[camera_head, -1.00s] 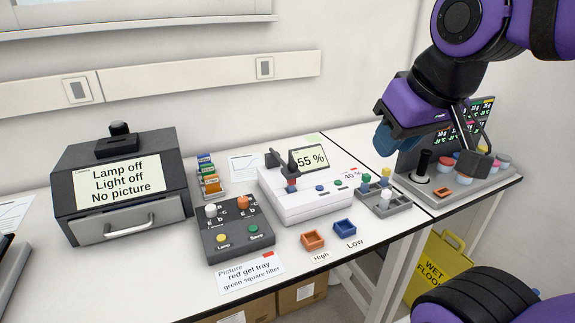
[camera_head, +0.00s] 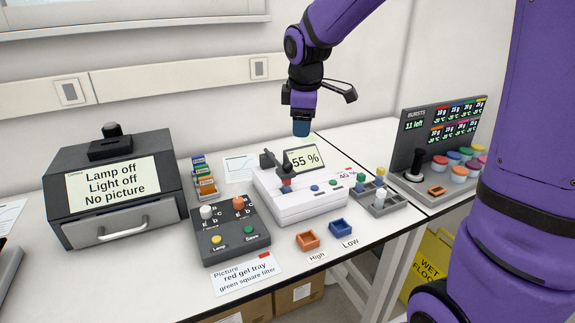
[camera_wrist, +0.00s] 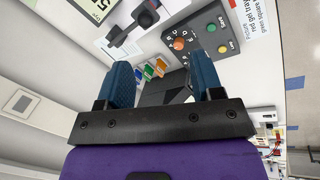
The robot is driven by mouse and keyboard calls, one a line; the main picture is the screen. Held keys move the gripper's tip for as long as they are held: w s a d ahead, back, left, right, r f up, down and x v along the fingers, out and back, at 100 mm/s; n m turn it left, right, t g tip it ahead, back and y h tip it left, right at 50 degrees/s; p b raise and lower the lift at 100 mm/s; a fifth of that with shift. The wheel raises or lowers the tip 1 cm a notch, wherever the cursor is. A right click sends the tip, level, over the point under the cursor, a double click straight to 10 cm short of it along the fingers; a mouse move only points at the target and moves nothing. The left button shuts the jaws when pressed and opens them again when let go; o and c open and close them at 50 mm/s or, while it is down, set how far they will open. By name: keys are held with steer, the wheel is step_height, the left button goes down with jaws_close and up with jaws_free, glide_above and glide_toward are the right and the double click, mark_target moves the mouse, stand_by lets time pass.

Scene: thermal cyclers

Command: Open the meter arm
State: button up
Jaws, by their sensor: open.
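The white meter (camera_head: 305,208) stands on the bench, its tilted display reading 55 %. Its dark meter arm (camera_head: 275,161) rises at the left of the meter, above a small red-and-blue piece on the meter's top; whether it touches that piece I cannot tell. My gripper (camera_head: 302,128) has blue fingertips pointing down and appears above and behind the meter's display, apart from it. In the wrist view my gripper (camera_wrist: 165,80) is open, with nothing between its fingers. The dark meter arm (camera_wrist: 140,20) shows at the top there, beyond the fingertips.
Left stand a black control box (camera_head: 232,232) with knobs and a dark imager (camera_head: 115,190) with a drawer. A rack of coloured pieces (camera_head: 204,180) is behind. Orange (camera_head: 308,240) and blue (camera_head: 341,229) trays sit in front. A grey holder (camera_head: 383,205) is right.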

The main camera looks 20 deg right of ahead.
mark_target(287, 163)
steer(key=w+f+n, duration=0.1)
steer(key=w+f, duration=0.2)
steer(key=f, duration=0.2)
steer(key=w+f+n, duration=0.1)
steer(key=w+f, duration=0.2)
steer(key=f, duration=0.3)
steer(key=w+f+n, duration=0.1)
steer(key=w+f, duration=0.2)
steer(key=f, duration=0.3)
steer(key=shift+d+f+n, duration=0.1)
steer(key=shift+d+n, duration=0.05)
steer(key=shift+n, duration=0.15)
steer(key=shift+g, duration=0.3)
jaws_close()
